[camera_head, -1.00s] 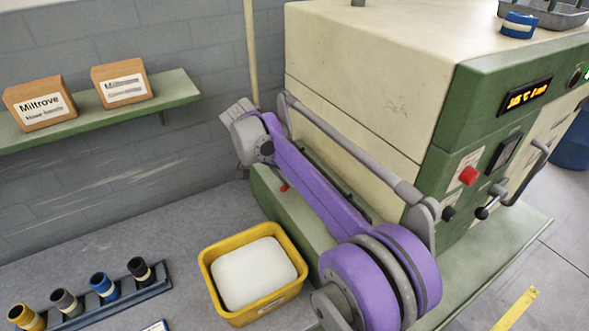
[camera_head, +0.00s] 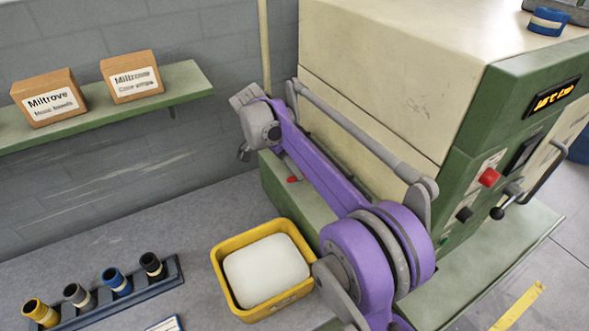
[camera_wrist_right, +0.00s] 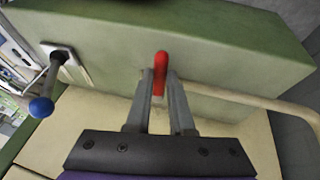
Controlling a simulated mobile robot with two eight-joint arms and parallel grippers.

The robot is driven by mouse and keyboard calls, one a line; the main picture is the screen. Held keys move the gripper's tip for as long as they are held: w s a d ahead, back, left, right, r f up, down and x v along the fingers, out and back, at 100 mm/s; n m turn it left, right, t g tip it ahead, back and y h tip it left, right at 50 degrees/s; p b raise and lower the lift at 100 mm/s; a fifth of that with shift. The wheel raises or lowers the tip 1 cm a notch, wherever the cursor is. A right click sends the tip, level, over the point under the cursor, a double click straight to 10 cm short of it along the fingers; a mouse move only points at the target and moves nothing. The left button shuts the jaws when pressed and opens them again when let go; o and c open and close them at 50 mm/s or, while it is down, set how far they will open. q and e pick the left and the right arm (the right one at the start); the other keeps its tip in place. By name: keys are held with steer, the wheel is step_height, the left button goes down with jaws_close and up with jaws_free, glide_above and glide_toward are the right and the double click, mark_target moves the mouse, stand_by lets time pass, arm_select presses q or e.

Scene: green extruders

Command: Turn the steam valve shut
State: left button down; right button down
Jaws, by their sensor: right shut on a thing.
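The steam valve's handle looks to be the red lever (camera_wrist_right: 160,70) in the right wrist view, standing out from a green face. My right gripper (camera_wrist_right: 159,90) is shut on it, one grey finger on each side. In the head view the hand of my right gripper (camera_head: 244,150) is at the far end of my purple arm, near the wall behind the machine. Its fingertips cannot be made out there. A small red part (camera_head: 292,179) shows beside my arm; I cannot tell whether it is the same lever. My left gripper is not in view.
The cream and green machine (camera_head: 385,75) fills the right. A blue-knobbed lever (camera_wrist_right: 42,105) and a pale pipe (camera_wrist_right: 255,100) flank the red lever.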

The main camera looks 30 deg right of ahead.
steer(key=c, duration=0.8)
jaws_free()
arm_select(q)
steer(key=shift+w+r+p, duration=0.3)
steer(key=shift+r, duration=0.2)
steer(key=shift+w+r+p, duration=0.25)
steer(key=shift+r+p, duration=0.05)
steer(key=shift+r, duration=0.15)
arm_select(e)
steer(key=v, duration=1)
steer(key=shift+a+r, duration=0.15)
steer(key=shift+r, duration=0.25)
